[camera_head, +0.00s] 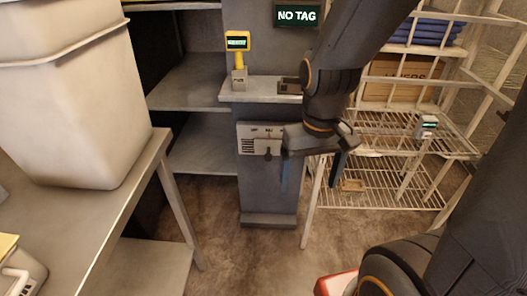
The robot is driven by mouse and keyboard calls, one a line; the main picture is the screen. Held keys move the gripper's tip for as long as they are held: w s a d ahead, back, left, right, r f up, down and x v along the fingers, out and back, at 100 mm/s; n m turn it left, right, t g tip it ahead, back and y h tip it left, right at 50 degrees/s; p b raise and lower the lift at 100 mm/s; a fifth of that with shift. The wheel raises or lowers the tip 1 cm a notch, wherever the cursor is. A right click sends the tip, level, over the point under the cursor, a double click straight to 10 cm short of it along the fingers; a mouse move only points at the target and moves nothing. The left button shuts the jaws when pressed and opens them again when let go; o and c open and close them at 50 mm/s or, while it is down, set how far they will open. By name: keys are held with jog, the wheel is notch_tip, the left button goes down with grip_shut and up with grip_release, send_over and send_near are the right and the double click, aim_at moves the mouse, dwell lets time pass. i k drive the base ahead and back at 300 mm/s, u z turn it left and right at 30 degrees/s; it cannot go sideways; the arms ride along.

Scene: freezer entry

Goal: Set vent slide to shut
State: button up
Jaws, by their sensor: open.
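The vent panel (247,144) is a small light plate on the front of the grey pedestal, with dark louvre slots on its left side and small markings along its top. The vent slide (268,153) shows as a small dark knob on a stem near the plate's middle. Its exact setting is too small to read. My gripper (311,180) is open, with its fingers pointing down, just right of the vent panel and in front of the pedestal. It appears empty and apart from the slide. The gripper hides the panel's right edge.
The grey pedestal (265,195) carries a yellow reader (238,41) and a "NO TAG" display (297,16). A white wire rack (385,205) stands close on the right. A steel table (125,205) with a large pale bin (75,110) stands left. Floor before the pedestal is clear.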

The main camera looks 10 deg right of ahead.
aim_at(268, 148)
jog(key=z, duration=1.3)
jog(key=k, duration=1.6)
jog(key=u, duration=0.85)
jog(key=i, duration=1)
jog(key=z, duration=0.05)
